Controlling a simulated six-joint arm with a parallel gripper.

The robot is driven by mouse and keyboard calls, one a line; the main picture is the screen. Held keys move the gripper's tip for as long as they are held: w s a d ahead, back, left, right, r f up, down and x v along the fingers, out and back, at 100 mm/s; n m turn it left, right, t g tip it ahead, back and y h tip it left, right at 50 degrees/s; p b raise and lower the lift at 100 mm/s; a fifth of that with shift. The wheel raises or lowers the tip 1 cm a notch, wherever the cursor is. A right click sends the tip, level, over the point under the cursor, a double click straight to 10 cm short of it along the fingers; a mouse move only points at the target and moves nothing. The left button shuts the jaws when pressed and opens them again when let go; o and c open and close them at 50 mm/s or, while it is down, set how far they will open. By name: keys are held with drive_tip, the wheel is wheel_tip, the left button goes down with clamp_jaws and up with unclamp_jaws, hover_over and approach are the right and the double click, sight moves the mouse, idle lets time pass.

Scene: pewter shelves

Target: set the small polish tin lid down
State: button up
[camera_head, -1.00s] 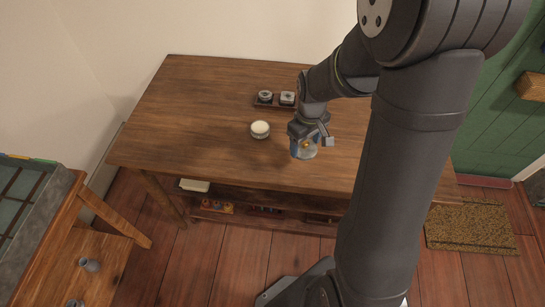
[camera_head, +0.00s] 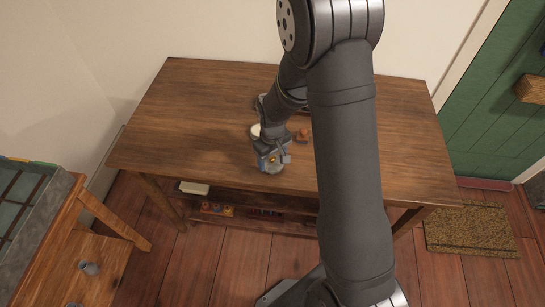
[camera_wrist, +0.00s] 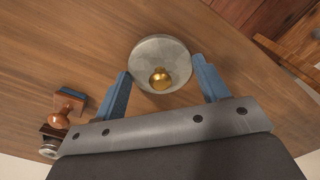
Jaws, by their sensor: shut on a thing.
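The small polish tin lid (camera_wrist: 152,52) is a round grey disc with a brass knob in its middle. In the wrist view it sits between the two blue fingers of my gripper (camera_wrist: 165,86), which is shut on it. In the head view my gripper (camera_head: 271,164) is over the front part of the wooden table (camera_head: 200,100), with the lid (camera_head: 274,170) at its fingertips. I cannot tell whether the lid touches the table. A round tin with a pale top (camera_head: 255,131) stands just behind my gripper, partly hidden by my arm.
A wooden-handled stamp (camera_head: 303,134) stands right of my gripper; it also shows in the wrist view (camera_wrist: 68,106). A dark tray (camera_head: 262,103) behind is mostly hidden by my arm. The table's left side is clear. The front edge is close to my gripper.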

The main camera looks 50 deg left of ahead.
sight(273, 158)
drive_tip(key=shift+f, duration=0.1)
drive_tip(key=o, duration=1)
drive_tip(key=shift+c, duration=0.2)
wheel_tip(273, 158, up, 12)
wheel_tip(273, 158, down, 12)
drive_tip(key=shift+f, duration=0.1)
drive_tip(key=shift+r, duration=1.15)
